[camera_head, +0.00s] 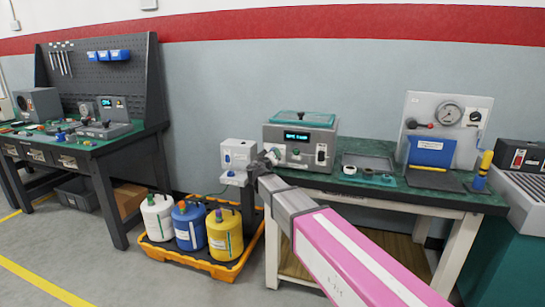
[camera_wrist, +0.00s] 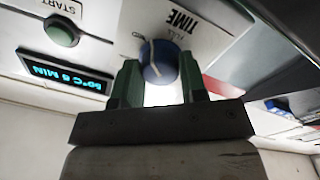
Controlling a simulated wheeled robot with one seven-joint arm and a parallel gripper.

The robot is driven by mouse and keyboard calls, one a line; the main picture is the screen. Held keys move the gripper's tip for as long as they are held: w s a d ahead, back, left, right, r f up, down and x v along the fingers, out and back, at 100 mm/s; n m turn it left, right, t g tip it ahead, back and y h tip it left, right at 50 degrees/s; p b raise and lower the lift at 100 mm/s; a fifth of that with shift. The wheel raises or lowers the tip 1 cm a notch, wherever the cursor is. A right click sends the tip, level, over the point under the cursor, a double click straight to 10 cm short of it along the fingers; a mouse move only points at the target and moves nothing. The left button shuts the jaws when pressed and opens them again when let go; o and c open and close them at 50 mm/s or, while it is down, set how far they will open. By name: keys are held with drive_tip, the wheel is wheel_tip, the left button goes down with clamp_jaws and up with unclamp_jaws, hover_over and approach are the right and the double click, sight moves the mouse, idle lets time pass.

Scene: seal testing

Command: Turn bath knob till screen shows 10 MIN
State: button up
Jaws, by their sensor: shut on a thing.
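The bath (camera_head: 255,134) is a grey box with a teal lid (camera_head: 303,118) on the right-hand bench. Its small dark screen (camera_head: 297,136) glows cyan. In the wrist view the screen (camera_wrist: 62,72) is tilted and seems to read 50°C 8 MIN, though the digits are hard to make out. The round blue knob (camera_wrist: 158,64) sits beside the TIME label. My gripper (camera_wrist: 160,88) is shut on the knob, one green-padded finger on each side. In the head view my gripper (camera_head: 262,163) reaches the bath's front left, and the knob is hidden there.
A round green START button (camera_wrist: 62,32) is near the screen. A small white unit (camera_head: 238,155) stands left of the bath. A dark tray (camera_head: 367,162) and small rings lie to its right. Several bottles stand in a yellow floor tray (camera_head: 225,272).

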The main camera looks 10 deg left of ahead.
drive_tip(key=m, duration=0.4)
drive_tip(key=shift+f+m, duration=0.1)
drive_tip(key=shift+m, duration=2.6)
drive_tip(key=o, duration=0.9)
drive_tip(key=shift+a, duration=0.1)
drive_tip(key=shift+o, duration=0.2)
drive_tip(key=s+a, duration=0.1)
drive_tip(key=s, duration=0.9)
drive_tip(key=shift+s+a, duration=0.15)
drive_tip(key=shift+s, duration=0.25)
